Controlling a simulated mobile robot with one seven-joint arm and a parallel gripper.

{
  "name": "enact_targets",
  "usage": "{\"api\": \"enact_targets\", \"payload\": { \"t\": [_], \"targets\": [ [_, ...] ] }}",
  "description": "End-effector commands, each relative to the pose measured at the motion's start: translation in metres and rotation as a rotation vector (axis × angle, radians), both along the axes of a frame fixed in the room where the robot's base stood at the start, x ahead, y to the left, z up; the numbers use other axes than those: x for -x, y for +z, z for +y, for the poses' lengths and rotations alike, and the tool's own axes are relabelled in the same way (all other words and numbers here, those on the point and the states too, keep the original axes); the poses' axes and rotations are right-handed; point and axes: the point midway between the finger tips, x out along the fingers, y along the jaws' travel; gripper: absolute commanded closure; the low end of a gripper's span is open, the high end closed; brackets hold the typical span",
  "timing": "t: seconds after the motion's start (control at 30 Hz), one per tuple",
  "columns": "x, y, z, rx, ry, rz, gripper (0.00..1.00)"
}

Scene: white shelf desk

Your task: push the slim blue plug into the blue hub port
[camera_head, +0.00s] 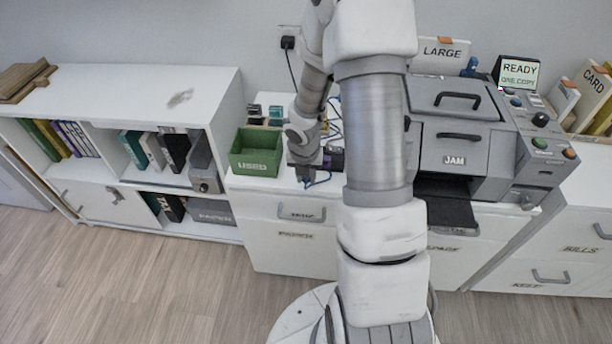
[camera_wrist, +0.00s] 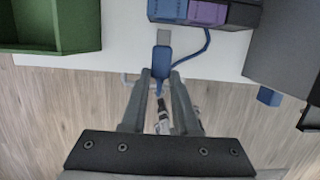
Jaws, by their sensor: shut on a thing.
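The slim blue plug (camera_wrist: 161,62) is between my fingertips in the wrist view, its grey metal end (camera_wrist: 163,37) pointing up the picture. My gripper (camera_wrist: 161,74) is shut on it. The dark hub (camera_wrist: 238,13) lies ahead at the top edge, with a blue block (camera_wrist: 167,9) and a purple block (camera_wrist: 207,13) on its near side. The metal end is just short of the blue block, with a small gap showing. The port opening itself cannot be made out. In the head view my gripper (camera_head: 308,181) is low over the desk edge, and the hub (camera_head: 333,158) is partly hidden by my arm.
A blue cable (camera_wrist: 205,45) curves from near the hub toward the plug. The grey copier (camera_head: 462,145) stands to the right. A blue block (camera_wrist: 269,96) shows at the right in the wrist view.

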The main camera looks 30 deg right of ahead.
Motion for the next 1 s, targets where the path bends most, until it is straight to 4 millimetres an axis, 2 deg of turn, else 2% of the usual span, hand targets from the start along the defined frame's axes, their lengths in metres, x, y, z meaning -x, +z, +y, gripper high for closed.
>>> {"api": "enact_targets", "payload": {
  "t": [1.0],
  "targets": [
    [-0.021,0.001,-0.014,-0.001,0.000,0.001,1.00]
  ]
}}
